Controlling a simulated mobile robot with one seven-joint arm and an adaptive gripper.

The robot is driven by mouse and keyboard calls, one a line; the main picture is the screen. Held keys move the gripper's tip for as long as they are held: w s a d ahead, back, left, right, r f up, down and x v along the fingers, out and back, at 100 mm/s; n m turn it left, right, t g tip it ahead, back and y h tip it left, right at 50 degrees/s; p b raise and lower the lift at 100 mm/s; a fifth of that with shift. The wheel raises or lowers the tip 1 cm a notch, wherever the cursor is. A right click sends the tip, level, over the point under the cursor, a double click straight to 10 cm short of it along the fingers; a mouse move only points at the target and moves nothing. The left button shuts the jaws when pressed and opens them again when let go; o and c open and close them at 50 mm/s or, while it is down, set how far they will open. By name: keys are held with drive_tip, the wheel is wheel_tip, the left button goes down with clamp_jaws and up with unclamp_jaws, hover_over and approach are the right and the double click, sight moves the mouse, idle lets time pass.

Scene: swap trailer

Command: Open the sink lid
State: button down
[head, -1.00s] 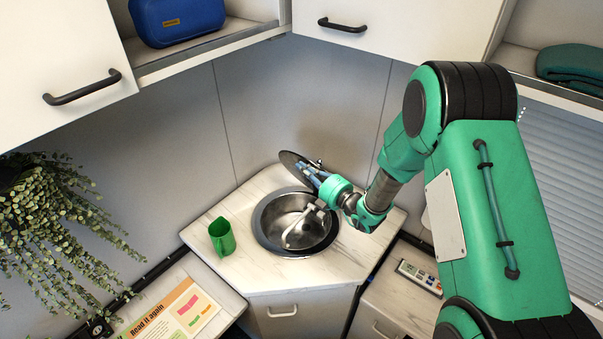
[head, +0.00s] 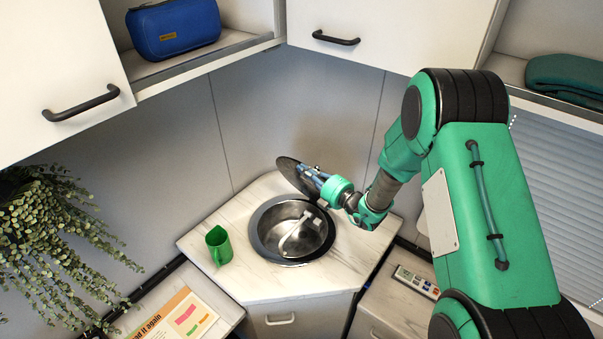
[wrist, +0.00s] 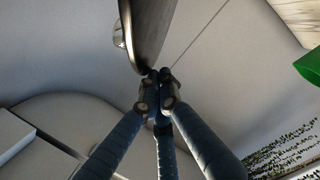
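The sink lid (head: 289,170), a dark round disc, stands tilted up behind the round steel sink (head: 259,245), whose bowl is uncovered. In the wrist view the lid (wrist: 152,28) shows almost edge-on, with a small light metal part on its side. My gripper (head: 310,178) is at the lid's right side, above the back of the sink. In the wrist view its blue fingers (wrist: 159,88) are drawn together, with their tips at the lid's lower end. They seem to touch it; I see no lid part clearly between them.
A green cup (head: 219,246) stands on the counter (head: 205,276) left of the sink. The faucet (head: 300,232) reaches over the bowl. Wall cabinets with a blue bag (head: 174,27) hang above. A plant (head: 50,240) hangs at left.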

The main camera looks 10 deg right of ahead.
drive_tip(key=w+d+p, duration=0.1)
drive_tip(key=w+d+r+m+p, duration=0.1)
drive_tip(key=w+d, duration=0.1)
drive_tip(key=w+d+r+m+p, duration=0.1)
drive_tip(key=shift+w+d+r, duration=0.25)
drive_tip(key=w+d, duration=0.6)
drive_tip(key=shift+w+d+r+p, duration=0.25)
drive_tip(key=shift+w+d+p, duration=0.05)
drive_tip(key=shift+w+d, duration=0.1)
drive_tip(key=shift+s, duration=0.15)
drive_tip(key=v, duration=1.1)
drive_tip(key=shift+s+d+r, duration=0.15)
drive_tip(key=shift+s+d, duration=0.05)
drive_tip(key=shift+s, duration=0.1)
